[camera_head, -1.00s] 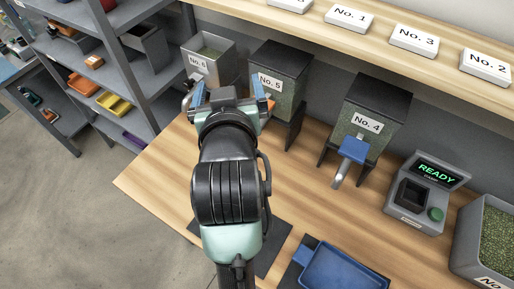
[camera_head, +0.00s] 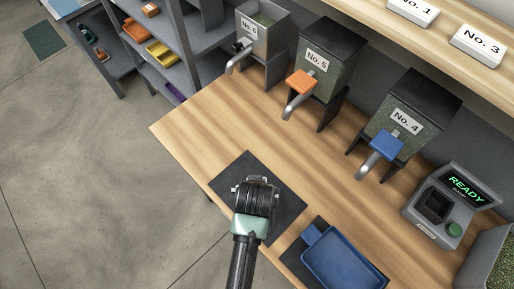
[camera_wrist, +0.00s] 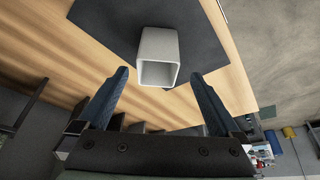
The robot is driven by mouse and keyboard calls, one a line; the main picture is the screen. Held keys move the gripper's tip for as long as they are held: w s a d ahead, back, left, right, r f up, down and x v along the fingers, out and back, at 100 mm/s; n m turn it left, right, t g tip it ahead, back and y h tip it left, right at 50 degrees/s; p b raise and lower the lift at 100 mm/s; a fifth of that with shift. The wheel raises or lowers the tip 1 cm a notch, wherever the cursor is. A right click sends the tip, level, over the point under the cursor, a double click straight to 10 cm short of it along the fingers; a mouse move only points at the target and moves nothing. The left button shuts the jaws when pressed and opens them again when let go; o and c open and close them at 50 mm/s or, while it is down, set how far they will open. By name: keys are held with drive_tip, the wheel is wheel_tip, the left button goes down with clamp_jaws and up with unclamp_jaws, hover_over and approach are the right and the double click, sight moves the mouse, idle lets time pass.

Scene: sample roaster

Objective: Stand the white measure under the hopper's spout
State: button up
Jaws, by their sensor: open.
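The white measure (camera_wrist: 158,52), a square hollow cup, is on the dark mat (camera_wrist: 100,22) in the wrist view, its open end facing the camera. My gripper (camera_wrist: 159,76) is open, with one blue finger on each side of the measure and gaps between. In the head view my arm hides the gripper and the measure over the mat (camera_head: 285,203). Hoppers No. 6 (camera_head: 262,38), No. 5 (camera_head: 318,65) and No. 4 (camera_head: 410,112) stand along the wall, with spouts facing the front. No measure shows under these spouts.
A blue tray (camera_head: 345,262) lies right of my arm on another dark mat. A grey device reading READY (camera_head: 465,187) stands at the right. The wooden counter (camera_head: 210,130) is clear between the mat and hoppers. Shelves (camera_head: 165,45) stand at the left.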

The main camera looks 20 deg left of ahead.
drive_tip(key=shift+p+x, duration=0.5)
drive_tip(key=shift+x, duration=2.3)
drive_tip(key=shift+w+d, duration=0.1)
drive_tip(key=shift+d, duration=0.05)
drive_tip(key=c, duration=1.5)
wheel_tip(320, 180, up, 9)
drive_tip(key=shift+c, duration=0.2)
drive_tip(key=s+d+m+h+b, duration=0.2)
drive_tip(key=d+m+b, duration=0.25)
drive_tip(key=d, duration=0.75)
drive_tip(key=w+a+r+n+y+p, duration=0.15)
drive_tip(key=a+n, duration=0.25)
drive_tip(key=a, duration=0.7)
drive_tip(key=shift+n+y, duration=0.25)
drive_tip(key=shift+y, duration=0.1)
drive_tip(key=shift+w+a+f+p, duration=0.1)
drive_tip(key=shift+a+f, duration=0.05)
drive_tip(key=shift+f, duration=1.55)
drive_tip(key=shift+w+a+f+p, duration=0.1)
drive_tip(key=shift+a+f, duration=0.1)
drive_tip(key=shift+f, duration=1.5)
drive_tip(key=shift+w+a+f+p, duration=0.1)
drive_tip(key=shift+a+f, duration=0.05)
drive_tip(key=shift+f, duration=1.55)
